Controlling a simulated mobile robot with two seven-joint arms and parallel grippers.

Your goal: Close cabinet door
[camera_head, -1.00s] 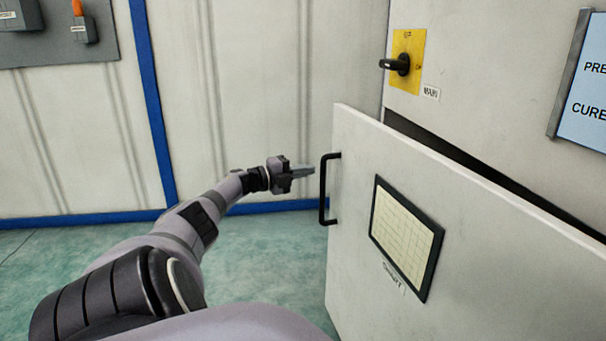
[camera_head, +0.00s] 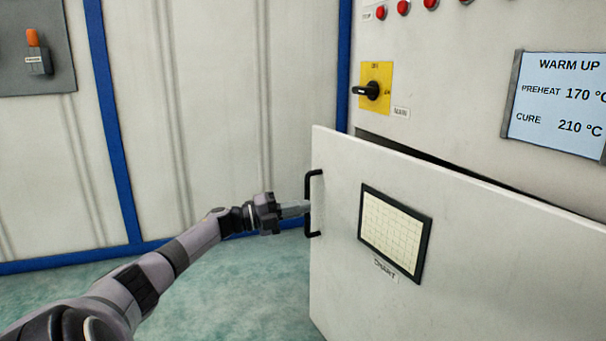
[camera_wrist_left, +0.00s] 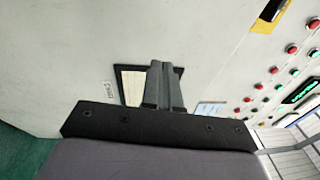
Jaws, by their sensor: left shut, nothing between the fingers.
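The white cabinet door (camera_head: 460,255) stands ajar at the right of the head view, with a dark gap along its top edge. A black bar handle (camera_head: 308,203) is on its left edge, and a framed chart (camera_head: 393,231) is on its face. My left gripper (camera_head: 304,209) is shut and empty, its fingertips at the handle; I cannot tell whether they touch it. In the left wrist view the shut fingers (camera_wrist_left: 165,75) point toward the door face (camera_wrist_left: 95,55), with the chart (camera_wrist_left: 133,88) partly behind them. My right gripper is not in view.
Above the door is the cabinet front with a black rotary switch on a yellow plate (camera_head: 375,88), red buttons (camera_head: 404,8) and a display (camera_head: 557,105). A grey box with an orange lever (camera_head: 36,50) is on the left wall. The green floor (camera_head: 240,285) left of the door is clear.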

